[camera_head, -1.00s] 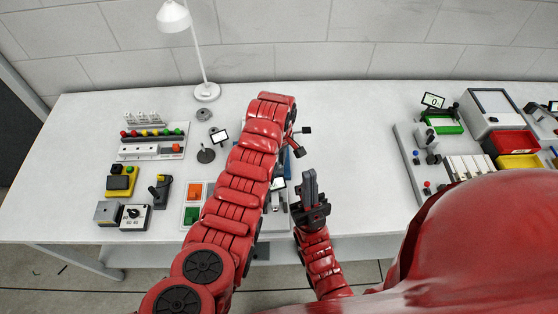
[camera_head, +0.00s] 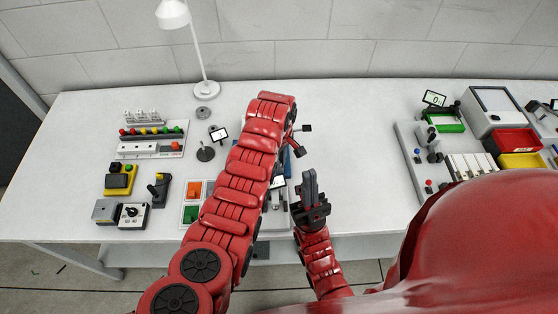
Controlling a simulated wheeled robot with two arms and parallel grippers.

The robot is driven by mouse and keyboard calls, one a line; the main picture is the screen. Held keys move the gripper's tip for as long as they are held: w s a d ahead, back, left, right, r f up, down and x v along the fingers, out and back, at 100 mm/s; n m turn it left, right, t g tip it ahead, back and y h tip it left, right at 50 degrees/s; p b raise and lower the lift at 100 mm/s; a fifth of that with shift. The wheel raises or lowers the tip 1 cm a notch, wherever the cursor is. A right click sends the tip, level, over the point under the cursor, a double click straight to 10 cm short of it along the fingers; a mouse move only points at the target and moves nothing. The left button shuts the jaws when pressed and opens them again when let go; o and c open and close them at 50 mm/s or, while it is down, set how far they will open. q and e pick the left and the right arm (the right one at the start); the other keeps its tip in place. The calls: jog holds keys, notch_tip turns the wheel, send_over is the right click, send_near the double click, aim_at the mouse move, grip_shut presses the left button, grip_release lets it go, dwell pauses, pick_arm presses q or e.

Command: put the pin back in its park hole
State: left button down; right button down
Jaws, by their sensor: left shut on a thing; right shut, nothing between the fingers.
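My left arm (camera_head: 240,180) reaches up across the middle of the table and bends over at its top. Its gripper is hidden behind the arm's own links. The pin and its park hole cannot be made out. A fixture with a blue part (camera_head: 286,160) and a small display (camera_head: 279,182) shows only in part behind the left arm. Black knob-like ends (camera_head: 306,128) stick out at its right. My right gripper (camera_head: 310,174) points up just right of this fixture, with its fingers together and nothing visible between them.
Left of my arm are coloured buttons (camera_head: 150,132), a yellow box (camera_head: 119,180), a joystick (camera_head: 159,188), a dial box (camera_head: 133,215) and a green-and-orange tray (camera_head: 182,205). A lamp (camera_head: 206,89) stands behind. Right are red (camera_head: 512,142) and yellow bins. The table between (camera_head: 360,150) is clear.

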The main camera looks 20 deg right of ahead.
pick_arm(q)
jog(key=c, duration=0.7)
grip_release()
jog(key=shift+r+b, duration=0.3)
jog(key=shift+r, duration=0.2)
notch_tip(320, 180, up, 4)
jog(key=shift+r+b, duration=0.1)
jog(key=shift+b, duration=0.85)
jog(key=shift+r+p, duration=2.7)
jog(key=shift+r, duration=3.45)
